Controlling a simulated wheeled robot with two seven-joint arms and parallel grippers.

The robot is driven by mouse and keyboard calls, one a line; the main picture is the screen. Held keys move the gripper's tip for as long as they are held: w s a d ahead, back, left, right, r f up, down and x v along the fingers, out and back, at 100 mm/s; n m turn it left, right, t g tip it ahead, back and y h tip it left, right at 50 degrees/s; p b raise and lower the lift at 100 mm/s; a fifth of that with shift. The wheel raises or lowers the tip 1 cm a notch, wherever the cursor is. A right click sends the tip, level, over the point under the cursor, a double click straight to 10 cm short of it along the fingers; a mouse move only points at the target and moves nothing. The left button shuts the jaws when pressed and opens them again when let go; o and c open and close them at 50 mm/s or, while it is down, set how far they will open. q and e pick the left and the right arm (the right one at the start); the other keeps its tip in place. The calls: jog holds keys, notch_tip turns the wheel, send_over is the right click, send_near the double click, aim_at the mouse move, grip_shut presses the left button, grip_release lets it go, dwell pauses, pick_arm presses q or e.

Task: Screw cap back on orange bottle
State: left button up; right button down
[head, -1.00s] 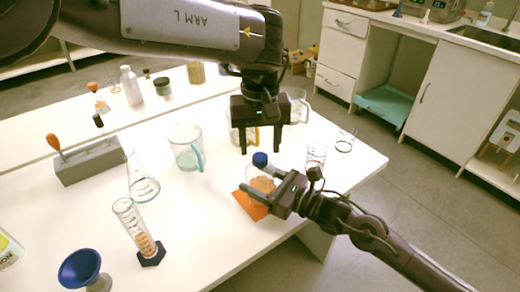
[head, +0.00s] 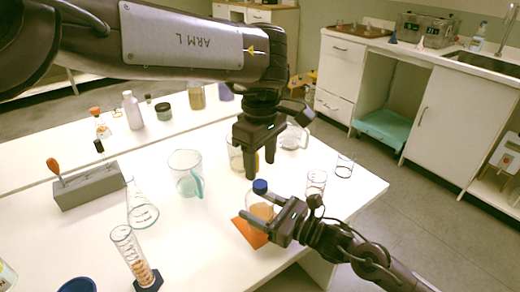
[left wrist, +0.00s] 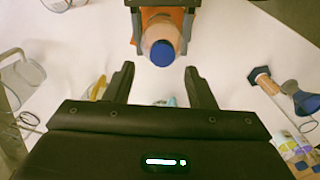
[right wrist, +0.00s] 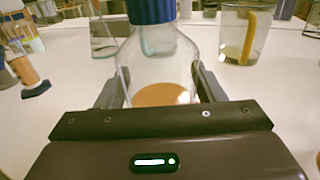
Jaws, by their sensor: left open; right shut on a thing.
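The orange bottle (head: 259,212) is clear glass with orange liquid and stands upright on an orange mat (head: 244,232). Its blue cap (head: 260,186) sits on the neck; I cannot tell how tightly. My right gripper (head: 262,222) is shut around the bottle's body, and the bottle also shows between its fingers in the right wrist view (right wrist: 160,80). My left gripper (head: 261,170) is open and empty, pointing down just above the cap. In the left wrist view the cap (left wrist: 162,53) lies ahead of the open fingertips (left wrist: 160,70), apart from them.
A clear pitcher (head: 186,172), a flask (head: 141,205), a graduated cylinder (head: 132,252) and a grey rack (head: 90,187) stand to the left. Beakers (head: 316,182) stand right of the bottle. The table's front edge is close to the mat.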

pick_arm(q)
jog(key=n, duration=0.7)
jog(key=shift+w+r, duration=0.1)
jog(key=shift+r, duration=0.05)
jog(key=n, duration=0.7)
jog(key=shift+r, duration=0.2)
jog(key=n, duration=0.7)
jog(key=shift+r, duration=0.2)
jog(key=n, duration=0.7)
jog(key=shift+r, duration=0.2)
jog(key=n, duration=0.6)
jog(key=shift+r+n, duration=0.2)
jog(key=shift+n, duration=0.2)
jog(key=n, duration=0.4)
jog(key=shift+r, duration=0.1)
jog(key=n, duration=0.7)
jog(key=shift+r, duration=0.2)
jog(key=n, duration=0.4)
jog(key=shift+s+a+r+n, duration=0.1)
jog(key=shift+s+n, duration=0.1)
jog(key=shift+n, duration=0.2)
